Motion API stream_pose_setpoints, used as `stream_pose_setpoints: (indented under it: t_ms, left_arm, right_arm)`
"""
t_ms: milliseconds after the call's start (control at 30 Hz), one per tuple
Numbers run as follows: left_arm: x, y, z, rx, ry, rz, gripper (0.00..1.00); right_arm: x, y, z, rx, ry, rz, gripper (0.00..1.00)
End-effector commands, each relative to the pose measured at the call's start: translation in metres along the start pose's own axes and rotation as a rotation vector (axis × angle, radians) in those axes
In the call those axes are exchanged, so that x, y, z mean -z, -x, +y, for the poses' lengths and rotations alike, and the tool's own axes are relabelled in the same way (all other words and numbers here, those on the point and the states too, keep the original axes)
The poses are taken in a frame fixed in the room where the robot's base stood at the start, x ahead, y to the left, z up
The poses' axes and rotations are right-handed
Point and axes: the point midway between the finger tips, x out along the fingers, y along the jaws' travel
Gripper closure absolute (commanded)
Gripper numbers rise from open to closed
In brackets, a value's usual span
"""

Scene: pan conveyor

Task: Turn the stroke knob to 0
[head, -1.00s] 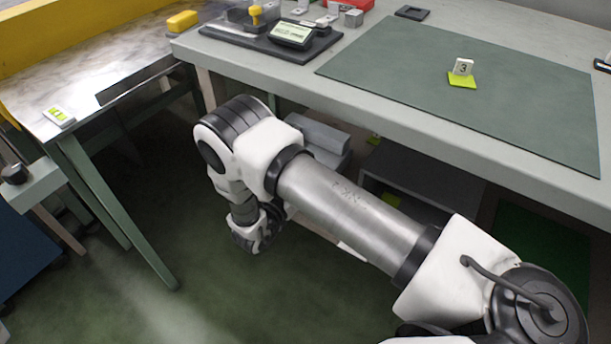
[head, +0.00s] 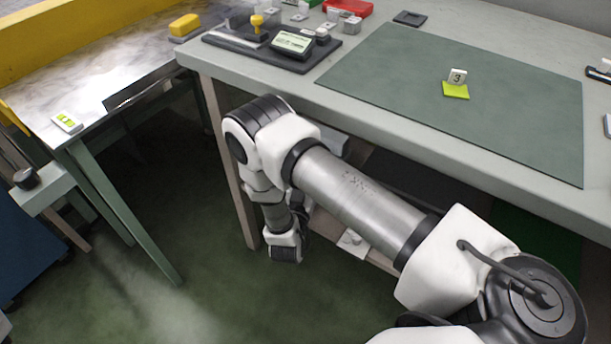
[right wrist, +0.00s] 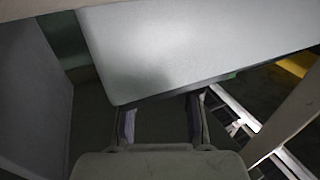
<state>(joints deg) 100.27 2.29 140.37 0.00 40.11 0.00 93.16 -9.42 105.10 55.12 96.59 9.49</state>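A dark round knob (head: 25,178) sits on a pale grey block (head: 45,192) at the left edge of the head view. I cannot tell whether it is the stroke knob, and no scale or 0 mark is readable. My right arm hangs beside the front of the grey workbench, well right of that knob, with its wrist pointing down. My right gripper (right wrist: 160,108) shows in the right wrist view with two fingers apart and nothing between them. A pale panel edge lies just beyond the fingertips. My left gripper is out of view.
The workbench (head: 400,118) carries a green mat (head: 400,75), a number 3 marker (head: 456,78), and a dark tray with a small display (head: 291,41). A metal-topped table (head: 60,95) with green legs stands left. Open floor (head: 200,290) lies between.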

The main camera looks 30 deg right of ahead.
Motion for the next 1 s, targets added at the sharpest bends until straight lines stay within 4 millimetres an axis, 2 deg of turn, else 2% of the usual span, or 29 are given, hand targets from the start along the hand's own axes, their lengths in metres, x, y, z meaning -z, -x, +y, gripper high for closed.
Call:
stream_pose_setpoints:
  t_ms: [367, 467, 733, 833, 1000]
  left_arm:
    - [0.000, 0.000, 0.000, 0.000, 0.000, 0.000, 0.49]
    - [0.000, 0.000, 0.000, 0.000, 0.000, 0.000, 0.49]
    - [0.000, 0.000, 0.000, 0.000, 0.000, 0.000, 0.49]
    - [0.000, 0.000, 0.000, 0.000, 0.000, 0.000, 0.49]
    - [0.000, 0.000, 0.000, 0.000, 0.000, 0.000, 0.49]
  right_arm:
    - [-0.001, 0.004, -0.001, 0.002, 0.002, -0.002, 0.49]
    - [-0.001, 0.016, -0.001, 0.003, 0.003, -0.003, 0.49]
    - [-0.001, 0.067, -0.001, 0.003, 0.002, -0.002, 0.49]
    - [0.000, 0.074, 0.000, 0.001, 0.002, -0.001, 0.49]
    - [0.000, 0.075, 0.000, -0.001, 0.001, -0.001, 0.49]
